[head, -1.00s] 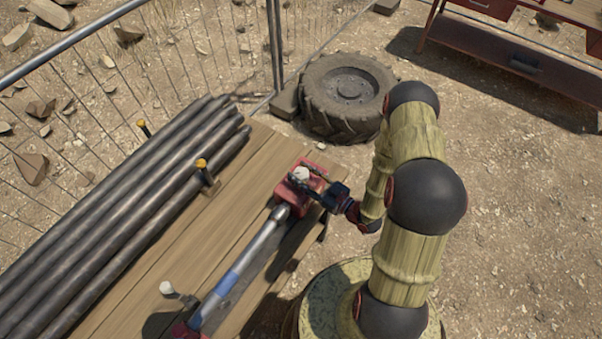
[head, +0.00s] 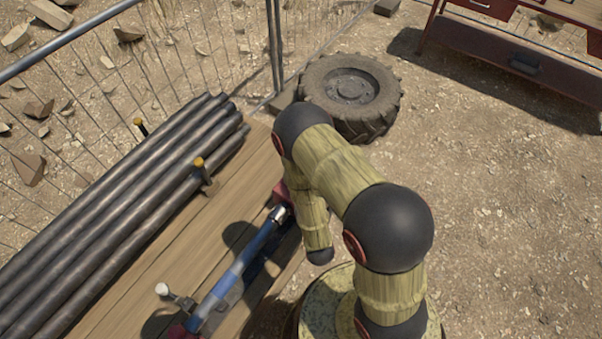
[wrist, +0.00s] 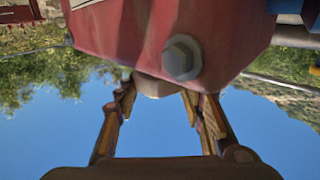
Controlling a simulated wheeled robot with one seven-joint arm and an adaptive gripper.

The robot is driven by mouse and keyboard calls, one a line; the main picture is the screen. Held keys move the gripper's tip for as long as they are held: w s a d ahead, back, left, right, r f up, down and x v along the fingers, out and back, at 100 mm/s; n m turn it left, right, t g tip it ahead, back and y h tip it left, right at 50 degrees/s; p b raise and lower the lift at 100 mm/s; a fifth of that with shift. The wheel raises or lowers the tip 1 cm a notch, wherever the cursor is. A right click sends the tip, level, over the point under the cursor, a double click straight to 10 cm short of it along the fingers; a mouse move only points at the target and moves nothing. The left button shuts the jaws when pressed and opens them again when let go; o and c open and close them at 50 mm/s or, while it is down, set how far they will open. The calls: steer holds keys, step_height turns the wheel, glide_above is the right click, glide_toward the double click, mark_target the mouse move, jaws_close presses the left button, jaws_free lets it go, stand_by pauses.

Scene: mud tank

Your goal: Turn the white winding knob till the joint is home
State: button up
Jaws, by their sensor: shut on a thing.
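In the wrist view, my gripper (wrist: 160,98) has its two fingers on either side of a pale, whitish piece, the white winding knob (wrist: 158,87), which shows just under a red block (wrist: 120,40). The fingers are shut on it. A grey hex bolt (wrist: 182,57) sits on the block's face. In the head view my own arm hides the gripper, the knob and most of the red block (head: 283,192). A blue and silver rod (head: 252,252) runs from that block down to a red part (head: 177,331) at the lower edge.
A second white knob (head: 162,289) on a short lever stands beside the rod. Several dark pipes (head: 130,200) lie on the wooden bench (head: 165,255), held by yellow-topped posts. A tyre (head: 350,95) lies behind the bench. A wire fence (head: 200,60) runs along the left.

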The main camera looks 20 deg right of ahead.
steer(key=shift+w+a+m+g+h+b, duration=0.1)
steer(key=shift+m+g+h+b, duration=0.5)
steer(key=shift+m+h, duration=0.8)
steer(key=shift+m+g+h+b, duration=0.55)
steer(key=shift+m+h, duration=0.35)
steer(key=shift+h, duration=1)
steer(key=shift+g+h, duration=0.25)
steer(key=shift+h, duration=0.05)
steer(key=o, duration=1.1)
steer(key=shift+o, duration=0.2)
steer(key=v, duration=1.2)
steer(key=shift+f, duration=0.1)
